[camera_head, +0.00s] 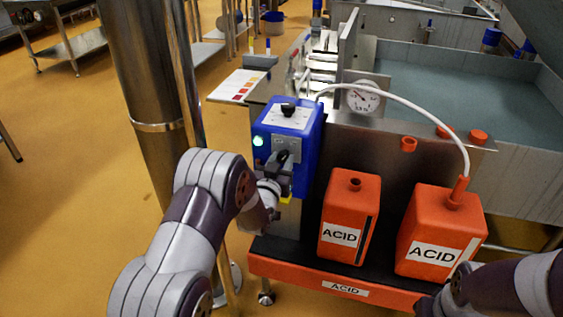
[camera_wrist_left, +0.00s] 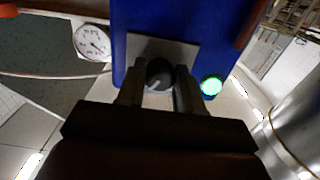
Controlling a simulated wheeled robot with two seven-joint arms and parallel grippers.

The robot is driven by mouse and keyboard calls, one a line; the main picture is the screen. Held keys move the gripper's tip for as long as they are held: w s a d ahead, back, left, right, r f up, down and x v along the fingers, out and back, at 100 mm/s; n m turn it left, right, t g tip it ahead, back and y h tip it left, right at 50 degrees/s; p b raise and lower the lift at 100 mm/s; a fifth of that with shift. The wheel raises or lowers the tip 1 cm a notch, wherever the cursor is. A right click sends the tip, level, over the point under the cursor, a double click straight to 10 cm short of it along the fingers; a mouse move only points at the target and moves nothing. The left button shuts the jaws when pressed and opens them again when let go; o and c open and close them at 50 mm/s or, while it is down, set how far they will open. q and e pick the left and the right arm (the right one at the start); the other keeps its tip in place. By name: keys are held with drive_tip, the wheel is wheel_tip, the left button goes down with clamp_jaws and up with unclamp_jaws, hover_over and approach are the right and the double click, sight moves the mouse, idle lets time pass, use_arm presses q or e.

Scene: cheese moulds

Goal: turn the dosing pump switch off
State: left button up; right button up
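The blue dosing pump (camera_head: 299,124) is mounted at the front of the steel vat, with a black knob on its top plate. On its front, a green lamp (camera_head: 258,141) is lit beside a grey switch plate (camera_head: 288,147). In the left wrist view, the round dark switch knob (camera_wrist_left: 160,74) with a pale mark sits between the fingers of my left gripper (camera_wrist_left: 160,88). The lit green lamp is right of it. Whether the fingers touch the knob I cannot tell. In the head view my left gripper (camera_head: 276,168) is at the pump's front. My right gripper is not visible.
Two orange acid canisters (camera_head: 350,207) (camera_head: 441,225) stand right of the pump on a black-topped orange tray (camera_head: 300,279). A white hose (camera_head: 425,106) arches to the right canister. A steel column (camera_head: 150,80) stands left of the pump. A dial gauge (camera_head: 363,97) is behind it.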

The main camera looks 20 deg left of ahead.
use_arm(q)
drive_tip(key=shift+n, duration=0.3)
drive_tip(key=n+b, duration=0.1)
drive_tip(key=n, duration=0.4)
drive_tip(key=n+b, duration=0.1)
drive_tip(key=n, duration=0.5)
drive_tip(key=shift+d, duration=0.1)
drive_tip(key=shift+n, duration=0.3)
idle(0.4)
drive_tip(key=o, duration=1)
drive_tip(key=shift+s, duration=0.1)
drive_tip(key=s, duration=0.4)
drive_tip(key=s+p, duration=0.1)
drive_tip(key=s, duration=0.7)
drive_tip(key=shift+s+a, duration=0.25)
drive_tip(key=shift+s, duration=0.05)
